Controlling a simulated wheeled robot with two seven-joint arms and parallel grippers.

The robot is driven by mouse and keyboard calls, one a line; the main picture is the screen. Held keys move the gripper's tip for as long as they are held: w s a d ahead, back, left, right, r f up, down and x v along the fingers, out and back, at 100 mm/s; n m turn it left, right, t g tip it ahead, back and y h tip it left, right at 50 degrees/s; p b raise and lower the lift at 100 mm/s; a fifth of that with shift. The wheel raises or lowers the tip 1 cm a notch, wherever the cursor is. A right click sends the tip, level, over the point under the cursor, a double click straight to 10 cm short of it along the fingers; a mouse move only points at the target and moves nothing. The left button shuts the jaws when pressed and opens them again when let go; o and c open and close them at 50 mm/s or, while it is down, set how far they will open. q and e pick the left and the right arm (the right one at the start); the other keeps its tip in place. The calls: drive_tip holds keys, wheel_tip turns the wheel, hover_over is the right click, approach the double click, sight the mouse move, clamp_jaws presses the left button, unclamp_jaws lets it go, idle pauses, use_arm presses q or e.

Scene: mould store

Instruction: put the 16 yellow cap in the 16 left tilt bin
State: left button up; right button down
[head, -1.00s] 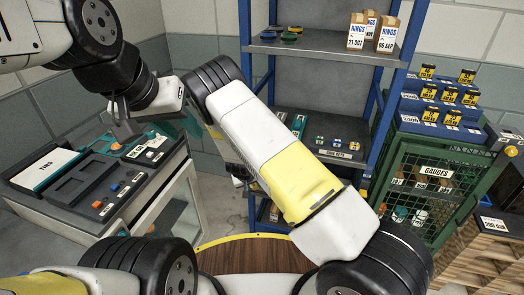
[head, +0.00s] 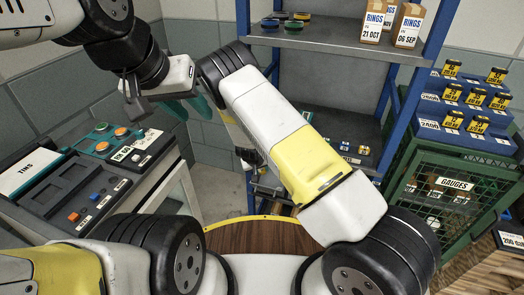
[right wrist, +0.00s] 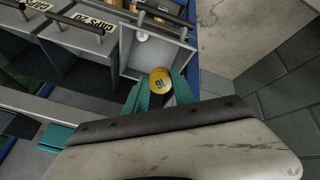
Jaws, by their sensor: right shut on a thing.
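The yellow cap (right wrist: 160,80) is held between the teal fingers of my right gripper (right wrist: 161,92) in the right wrist view. It is above or at the near edge of an open grey tilt bin (right wrist: 128,62), which has a small white thing inside. Other grey bins with "CAPS" labels (right wrist: 91,22) stand to its left; which number each bin bears is not readable. In the head view my right forearm hides most of the right gripper and the bins. My left gripper (head: 192,106) hangs near the wall, above and behind the left cabinet; its fingertips are unclear.
A grey cabinet (head: 98,212) with trays and coloured parts stands at left. A blue rack (head: 410,85) holds ring boxes (head: 373,24) on its upper shelf. A green mesh gauge cage (head: 440,205) stands at right. Bare floor (right wrist: 225,45) lies right of the bins.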

drive_tip(key=shift+x, duration=3.75)
drive_tip(key=shift+x, duration=4.45)
drive_tip(key=shift+f, duration=0.3)
drive_tip(key=shift+d+f, duration=0.1)
drive_tip(key=shift+f, duration=0.1)
drive_tip(key=c, duration=1)
unclamp_jaws()
drive_tip(key=shift+o, duration=0.2)
